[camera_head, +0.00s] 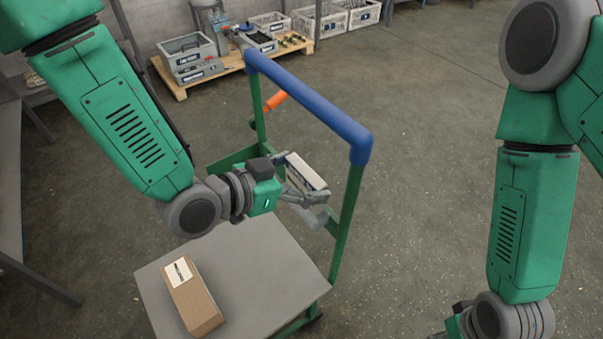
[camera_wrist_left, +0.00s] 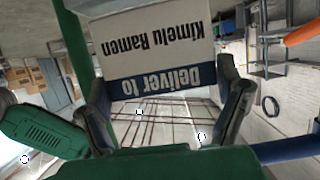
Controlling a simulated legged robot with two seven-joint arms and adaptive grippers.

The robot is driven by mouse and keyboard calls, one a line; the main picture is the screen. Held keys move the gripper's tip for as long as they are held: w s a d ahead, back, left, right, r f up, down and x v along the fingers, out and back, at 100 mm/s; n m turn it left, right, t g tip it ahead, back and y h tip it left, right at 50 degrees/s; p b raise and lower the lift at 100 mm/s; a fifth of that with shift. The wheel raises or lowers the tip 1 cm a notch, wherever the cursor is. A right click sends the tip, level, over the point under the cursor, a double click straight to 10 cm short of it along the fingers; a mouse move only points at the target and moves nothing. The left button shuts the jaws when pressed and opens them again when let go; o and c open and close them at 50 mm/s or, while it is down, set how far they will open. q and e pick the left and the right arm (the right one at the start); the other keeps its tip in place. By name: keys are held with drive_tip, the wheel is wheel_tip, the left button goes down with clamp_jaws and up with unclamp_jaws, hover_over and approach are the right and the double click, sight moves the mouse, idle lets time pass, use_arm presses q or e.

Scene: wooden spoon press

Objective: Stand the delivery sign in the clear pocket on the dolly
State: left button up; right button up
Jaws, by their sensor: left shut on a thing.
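The delivery sign (camera_head: 305,170) is a small white and blue card, reading "Deliver to Kimelu Ramen" upside down in the left wrist view (camera_wrist_left: 155,45). My left gripper (camera_head: 297,190) is shut on it, one finger at each side in the left wrist view (camera_wrist_left: 165,88). The dolly has a grey deck (camera_head: 255,265), green posts and a blue handle bar (camera_head: 310,100). The sign is tilted, above the deck near the green crossbar (camera_head: 232,160). A pale, see-through-looking piece (camera_head: 318,217) below the sign may be the clear pocket; I cannot tell. My right gripper is mostly cut off at the bottom edge.
A cardboard box (camera_head: 191,297) with a white label lies on the deck's front left. An orange part (camera_head: 276,100) sticks out behind the left post. A pallet (camera_head: 230,68) with bins stands at the back. Floor right of the dolly is clear.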

sight(300, 189)
use_arm(q)
drive_tip(key=shift+s+a+r+p, duration=0.1)
drive_tip(key=shift+s+r+p, duration=0.05)
drive_tip(key=shift+p, duration=0.25)
idle(0.8)
drive_tip(key=shift+f, duration=0.2)
idle(0.5)
drive_tip(key=shift+f+b, duration=0.65)
drive_tip(key=shift+f, duration=0.1)
drive_tip(key=shift+f, duration=0.2)
idle(0.3)
drive_tip(key=shift+f+b, duration=0.55)
drive_tip(key=shift+f, duration=0.15)
drive_tip(key=o, duration=1)
drive_tip(key=shift+a+r, duration=0.1)
